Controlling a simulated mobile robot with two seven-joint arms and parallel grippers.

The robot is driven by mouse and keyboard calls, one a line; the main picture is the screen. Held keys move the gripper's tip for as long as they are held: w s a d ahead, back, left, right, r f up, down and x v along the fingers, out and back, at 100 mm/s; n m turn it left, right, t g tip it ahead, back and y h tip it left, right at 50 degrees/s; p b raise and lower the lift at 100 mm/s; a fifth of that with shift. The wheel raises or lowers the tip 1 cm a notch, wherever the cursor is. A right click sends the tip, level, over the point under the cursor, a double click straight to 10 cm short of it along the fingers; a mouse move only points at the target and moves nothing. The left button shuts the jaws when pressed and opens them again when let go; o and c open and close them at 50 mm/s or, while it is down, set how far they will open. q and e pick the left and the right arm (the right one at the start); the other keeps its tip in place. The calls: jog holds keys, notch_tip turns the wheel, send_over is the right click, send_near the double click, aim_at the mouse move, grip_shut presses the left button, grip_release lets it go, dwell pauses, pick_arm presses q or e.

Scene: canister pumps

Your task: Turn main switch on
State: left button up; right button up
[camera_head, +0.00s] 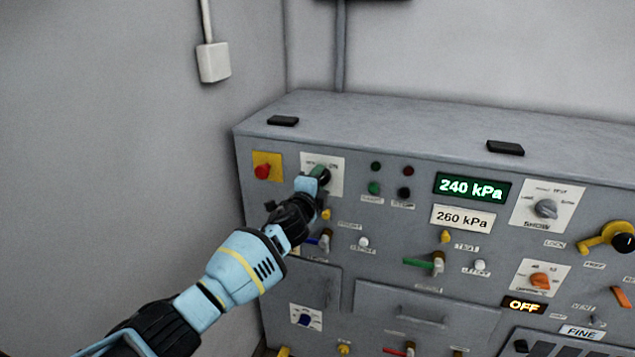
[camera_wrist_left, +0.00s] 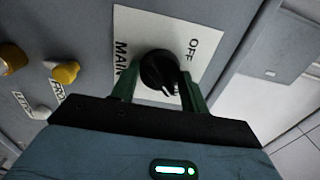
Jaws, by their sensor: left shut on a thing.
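The main switch is a round black knob (camera_wrist_left: 157,66) on a white plate (camera_wrist_left: 205,30) that reads "MAIN" and "OFF" in the left wrist view. In the head view the plate (camera_head: 337,164) sits at the panel's upper left, and the knob is partly hidden by my gripper. My left gripper (camera_head: 318,175) is shut on the knob. Its green fingers lie on either side of it in the left wrist view (camera_wrist_left: 158,84). Which mark the knob points to is hard to tell. My right gripper is in neither view.
A red button (camera_head: 262,171) on a yellow plate is just left of the switch. Small green and black buttons (camera_head: 374,188) are to its right, then a green "240 kPa" display (camera_head: 473,188). A grey wall (camera_head: 150,150) stands left of the panel.

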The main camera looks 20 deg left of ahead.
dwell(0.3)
pick_arm(q)
jog(key=o, duration=1)
jog(key=shift+s, duration=0.1)
jog(key=s, duration=0.7)
jog(key=shift+s, duration=0.3)
jog(key=shift+a+f, duration=0.1)
